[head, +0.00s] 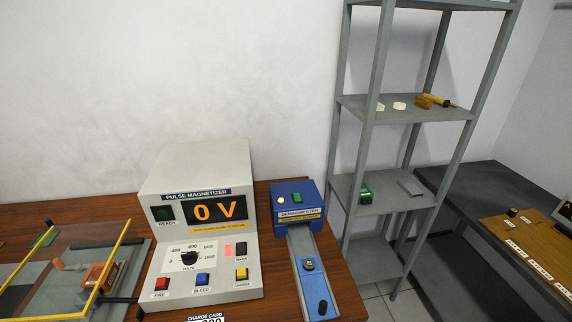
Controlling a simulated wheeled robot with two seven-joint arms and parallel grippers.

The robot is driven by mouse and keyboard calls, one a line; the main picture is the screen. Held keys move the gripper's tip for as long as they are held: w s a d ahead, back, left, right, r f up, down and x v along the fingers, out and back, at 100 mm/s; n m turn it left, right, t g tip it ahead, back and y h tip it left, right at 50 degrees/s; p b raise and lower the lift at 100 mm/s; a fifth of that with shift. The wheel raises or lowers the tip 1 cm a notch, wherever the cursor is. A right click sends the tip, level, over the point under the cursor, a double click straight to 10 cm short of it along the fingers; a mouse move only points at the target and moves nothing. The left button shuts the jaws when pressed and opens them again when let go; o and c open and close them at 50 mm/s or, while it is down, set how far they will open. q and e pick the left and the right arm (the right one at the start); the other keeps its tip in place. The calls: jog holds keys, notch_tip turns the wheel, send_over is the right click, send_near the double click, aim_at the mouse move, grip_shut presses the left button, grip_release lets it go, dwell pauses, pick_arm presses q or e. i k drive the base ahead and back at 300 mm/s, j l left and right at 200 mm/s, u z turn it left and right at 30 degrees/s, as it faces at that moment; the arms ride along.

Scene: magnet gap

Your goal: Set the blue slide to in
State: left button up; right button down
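The blue slide (312,284) lies on a grey track (300,240) that runs toward me from the blue demagnetizer box (284,190). It sits at the near end of the track, apart from the box, with bare grey track between them. A dark round piece (308,264) is on its far part and a black knob (323,307) stands on its near part. The box has a yellowish light and a green piece on top, and a label on its front. Neither of my grippers is in view.
A grey pulse magnetizer (200,175) showing "0 V" stands left of the track. A yellow-edged clear guard (75,270) is at far left. A grey shelf rack (400,110) stands right of the brown table (262,196). A dark bench (490,190) is at far right.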

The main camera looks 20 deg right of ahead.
aim_at(315, 281)
jog(key=z, duration=1.15)
